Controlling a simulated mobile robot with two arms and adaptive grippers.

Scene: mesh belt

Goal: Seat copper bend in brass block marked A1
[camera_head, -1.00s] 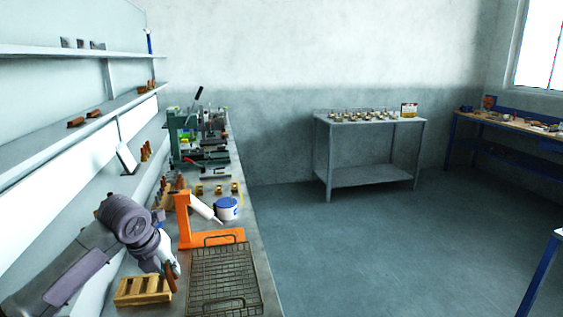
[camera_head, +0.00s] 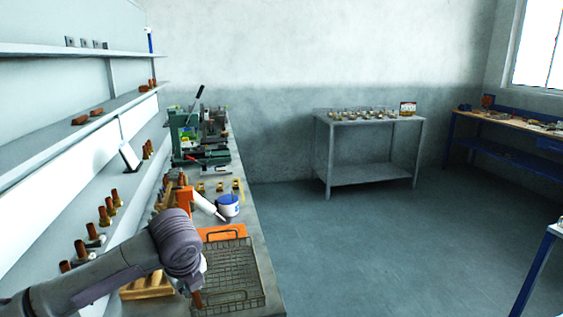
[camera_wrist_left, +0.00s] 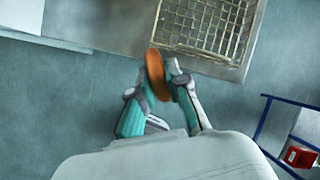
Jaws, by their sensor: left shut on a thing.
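My left gripper (camera_wrist_left: 162,78) is shut on the copper bend (camera_wrist_left: 156,72), an orange-brown piece held between the fingertips. In the head view the copper bend (camera_head: 197,299) hangs below my left wrist, over the near left side of the wire mesh tray; the wrist hides the fingers there. Several small brass blocks (camera_head: 219,187) stand in a row farther back on the bench, well beyond the gripper. Their markings are too small to read, so I cannot tell which is A1. My right gripper is in neither view.
A wire mesh tray (camera_head: 238,272) lies on the bench, with a wooden rack (camera_head: 147,290) left of it. Behind are an orange stand (camera_head: 184,200) and a blue-and-white tub (camera_head: 228,208). Upright copper pieces (camera_head: 114,196) line the left shelf. A green press (camera_head: 183,135) stands farther back.

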